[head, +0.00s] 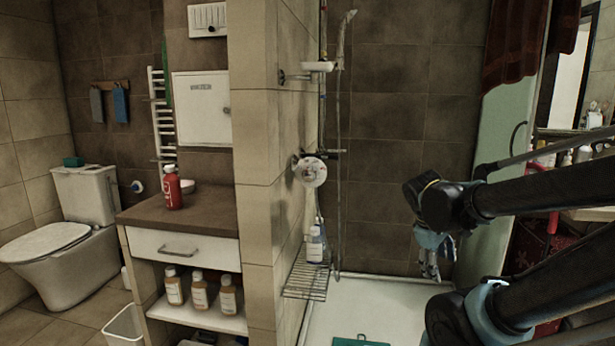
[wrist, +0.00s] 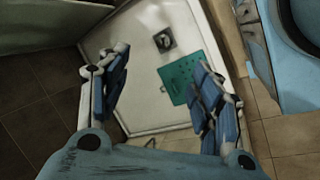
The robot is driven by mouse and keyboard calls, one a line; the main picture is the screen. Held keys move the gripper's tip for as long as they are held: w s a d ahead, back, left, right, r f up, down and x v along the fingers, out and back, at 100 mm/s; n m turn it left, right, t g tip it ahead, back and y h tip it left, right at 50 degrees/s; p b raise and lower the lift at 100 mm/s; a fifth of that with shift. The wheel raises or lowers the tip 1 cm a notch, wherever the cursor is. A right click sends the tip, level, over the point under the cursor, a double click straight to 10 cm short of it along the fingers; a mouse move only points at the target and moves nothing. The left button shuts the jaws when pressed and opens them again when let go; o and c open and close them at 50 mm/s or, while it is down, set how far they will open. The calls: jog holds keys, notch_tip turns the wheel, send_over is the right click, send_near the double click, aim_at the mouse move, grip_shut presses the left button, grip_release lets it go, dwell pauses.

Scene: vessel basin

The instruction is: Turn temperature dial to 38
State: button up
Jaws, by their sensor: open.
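The temperature dial (head: 311,171) is a round pale disc with small reddish marks on the tiled shower wall, left of my gripper in the head view. Its numbers are too small to read. A dark lever or pipe sits at its upper right. My gripper (head: 430,268) hangs pointing down over the shower area, well to the right of the dial and lower than it. In the wrist view my gripper (wrist: 160,105) has its blue-padded fingers spread wide with nothing between them. The dial does not show in the wrist view.
Below the dial are a wire shelf (head: 306,282) and a bottle (head: 315,246). A hand shower hose (head: 339,120) hangs beside it. The white shower tray (wrist: 140,62) holds a green mat (wrist: 180,82) and a drain (wrist: 164,40). A glass panel (head: 497,170) stands at right.

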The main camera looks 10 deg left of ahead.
jog(key=w+a+r+n+t+h, duration=0.2)
jog(key=w+a+r+n+t, duration=0.25)
jog(key=a+n, duration=0.35)
jog(key=n+t+y, duration=0.7)
jog(key=n+t, duration=0.4)
jog(key=n, duration=0.5)
send_near(309, 175)
jog(key=shift+g, duration=0.25)
jog(key=shift+w+a+r, duration=0.1)
jog(key=shift+w+a, duration=0.05)
jog(key=shift+w, duration=1.45)
jog(key=shift+w+a+r, duration=0.1)
jog(key=shift+w+a, duration=0.05)
jog(key=shift+w, duration=1.45)
jog(key=shift+w+a, duration=0.15)
jog(key=shift+w, duration=1.45)
jog(key=c, duration=1.1)
